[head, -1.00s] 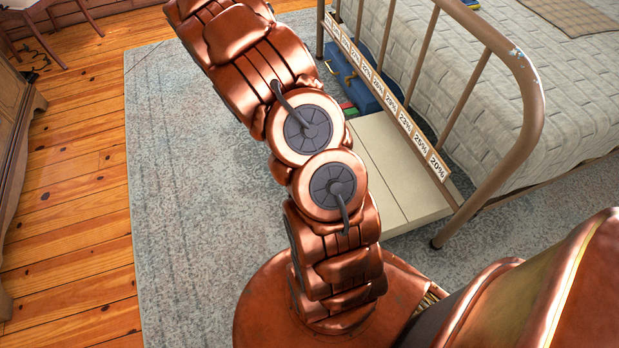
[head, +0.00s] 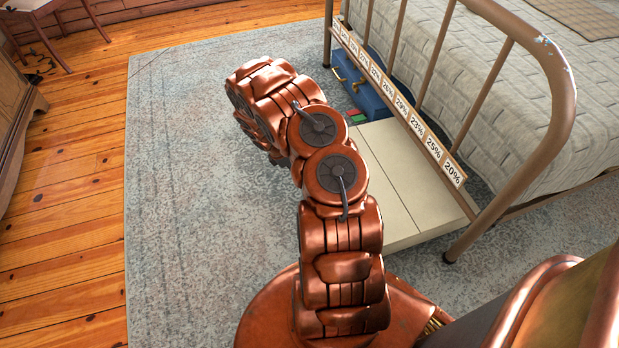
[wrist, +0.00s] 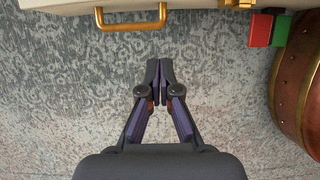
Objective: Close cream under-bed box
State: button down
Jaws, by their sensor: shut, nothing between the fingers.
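The cream under-bed box (head: 385,170) lies on the rug at the foot of the bed, partly out past the bed frame. Its top looks flat with a seam along it; I cannot tell whether a lid is ajar. In the wrist view, a cream side (wrist: 70,4) with a brass handle (wrist: 130,22) runs along the top edge. My gripper (wrist: 160,62) is shut and empty over the rug, pointing toward that side, apart from the handle and a little right of it. In the head view my arm hides the gripper.
A blue case (head: 362,85) with brass fittings lies beyond the box. Small red (wrist: 261,29) and green (wrist: 281,30) blocks sit beside the box. The metal bed frame (head: 480,95) with a percent-label strip (head: 410,115) stands close on the right. The rug (head: 190,190) at left is clear.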

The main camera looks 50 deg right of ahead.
jog(key=b+x, duration=0.1)
jog(key=x, duration=0.2)
jog(key=d+b+x, duration=0.1)
jog(key=b+x, duration=0.1)
jog(key=x, duration=0.2)
jog(key=s+d+r+b+x, duration=0.1)
jog(key=x, duration=0.3)
jog(key=shift+s+d+r+b, duration=0.1)
jog(key=shift+s+d+b, duration=0.25)
jog(key=shift+d, duration=0.2)
